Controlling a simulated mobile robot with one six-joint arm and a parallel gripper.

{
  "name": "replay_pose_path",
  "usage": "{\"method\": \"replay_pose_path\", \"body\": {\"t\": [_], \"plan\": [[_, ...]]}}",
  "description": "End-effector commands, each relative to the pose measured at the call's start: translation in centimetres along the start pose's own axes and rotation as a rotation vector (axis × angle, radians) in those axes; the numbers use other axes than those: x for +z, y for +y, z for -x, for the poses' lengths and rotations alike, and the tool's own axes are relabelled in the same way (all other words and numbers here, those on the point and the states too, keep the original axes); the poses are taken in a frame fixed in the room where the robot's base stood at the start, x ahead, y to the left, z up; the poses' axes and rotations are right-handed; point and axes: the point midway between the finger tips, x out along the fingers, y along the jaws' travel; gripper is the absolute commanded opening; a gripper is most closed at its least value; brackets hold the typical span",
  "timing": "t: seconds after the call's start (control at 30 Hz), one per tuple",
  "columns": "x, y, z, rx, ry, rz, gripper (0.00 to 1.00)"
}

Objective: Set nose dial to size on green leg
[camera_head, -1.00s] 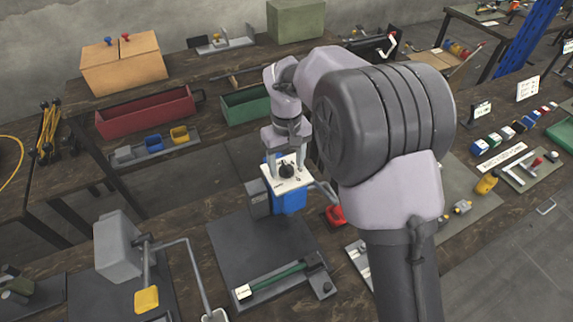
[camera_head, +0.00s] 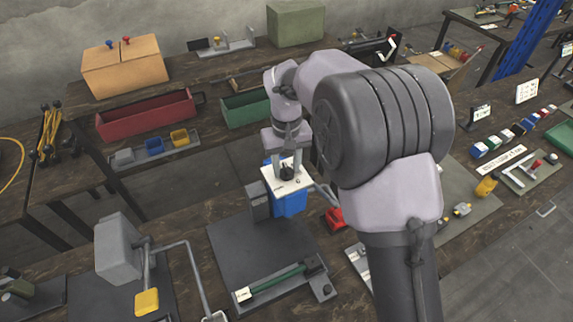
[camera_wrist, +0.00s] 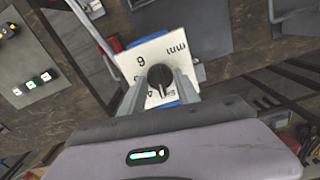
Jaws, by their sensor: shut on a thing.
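A blue press (camera_head: 290,204) stands at the back of a dark grey plate, with a white dial plate (camera_head: 270,184) on top. The black dial knob (camera_head: 286,174) also shows in the wrist view (camera_wrist: 160,77). There the white plate (camera_wrist: 150,54) bears a "6", a "4" and "mm"; the other marks are partly hidden. My gripper (camera_wrist: 160,84) is shut on the knob, one finger on each side. The knob's exact pointing cannot be told. A green leg (camera_head: 277,281) with a white tag (camera_head: 243,294) lies on the plate in front; its tag is too small to read.
A grey press with a yellow pad (camera_head: 146,301) and bent bar stands left. A red block (camera_head: 335,219) sits right of the blue press. Red (camera_head: 146,115) and green (camera_head: 245,106) bins stand behind. The grey plate's middle (camera_head: 255,248) is clear.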

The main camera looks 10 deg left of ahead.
Motion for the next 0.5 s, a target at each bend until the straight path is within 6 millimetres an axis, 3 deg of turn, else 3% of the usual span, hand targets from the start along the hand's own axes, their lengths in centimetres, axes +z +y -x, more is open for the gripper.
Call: {"method": "replay_pose_path", "body": {"t": [0.5], "plan": [[-0.05,0.01,0.06,0.0,0.002,-0.442,0.0]]}}
